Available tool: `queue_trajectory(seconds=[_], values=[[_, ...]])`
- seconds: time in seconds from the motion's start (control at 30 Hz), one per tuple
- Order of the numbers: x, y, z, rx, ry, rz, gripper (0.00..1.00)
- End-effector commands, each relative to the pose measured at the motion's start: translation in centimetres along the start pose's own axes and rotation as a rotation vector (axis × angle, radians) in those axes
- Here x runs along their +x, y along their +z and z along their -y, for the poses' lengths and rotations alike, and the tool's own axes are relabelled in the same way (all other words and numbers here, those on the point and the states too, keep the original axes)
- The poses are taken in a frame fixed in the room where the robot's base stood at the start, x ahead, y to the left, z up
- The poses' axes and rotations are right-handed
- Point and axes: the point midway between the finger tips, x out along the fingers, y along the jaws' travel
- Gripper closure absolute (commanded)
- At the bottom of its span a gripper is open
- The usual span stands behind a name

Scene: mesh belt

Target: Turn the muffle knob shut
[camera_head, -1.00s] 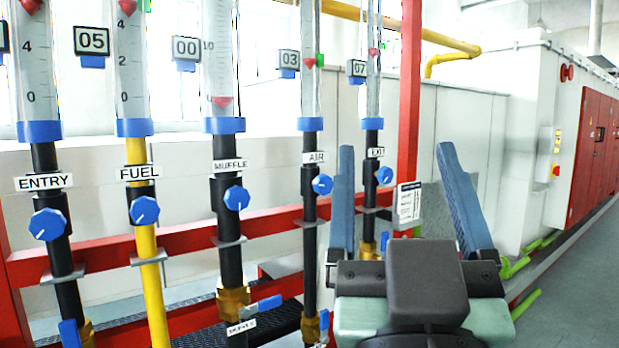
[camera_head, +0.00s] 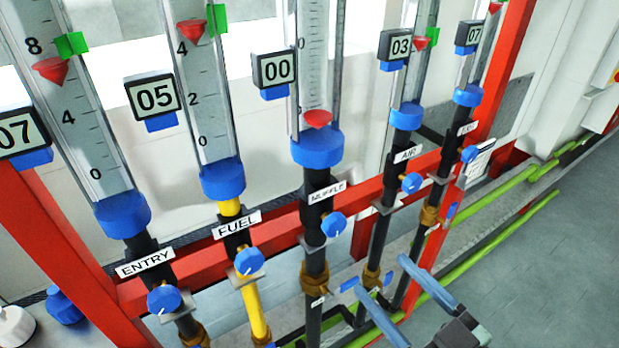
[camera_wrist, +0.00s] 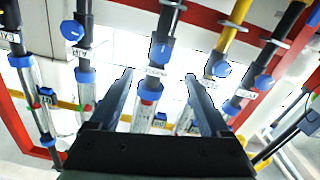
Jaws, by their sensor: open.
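The muffle knob (camera_head: 333,226) is a small blue round knob on the black pipe, just below the white MUFFLE label (camera_head: 327,194). In the wrist view the scene is upside down, and the knob (camera_wrist: 160,52) shows beyond and between my fingers. Above it in the head view, the muffle display (camera_head: 277,70) reads 00 and the red float (camera_head: 317,119) sits at the tube's bottom. My gripper (camera_head: 380,274) is open and empty, with two blue fingers apart, at the lower right of the knob. It also shows in the wrist view (camera_wrist: 161,76), with no visible contact.
The FUEL knob (camera_head: 249,261) and AIR knob (camera_head: 411,183) flank the muffle pipe, with the ENTRY knob (camera_head: 164,298) farther left. A red rail (camera_head: 285,220) runs behind the pipes. Grey floor (camera_head: 560,270) is open at the right.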

Motion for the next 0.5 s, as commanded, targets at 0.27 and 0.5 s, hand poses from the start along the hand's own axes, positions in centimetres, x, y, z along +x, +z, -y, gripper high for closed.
queue_trajectory(seconds=[0.27, 0.5], values=[[1.4, -0.4, 0.2, -0.003, -0.012, -0.013, 0.19], [6.5, -0.8, 0.2, -0.002, -0.013, -0.014, 0.19]])
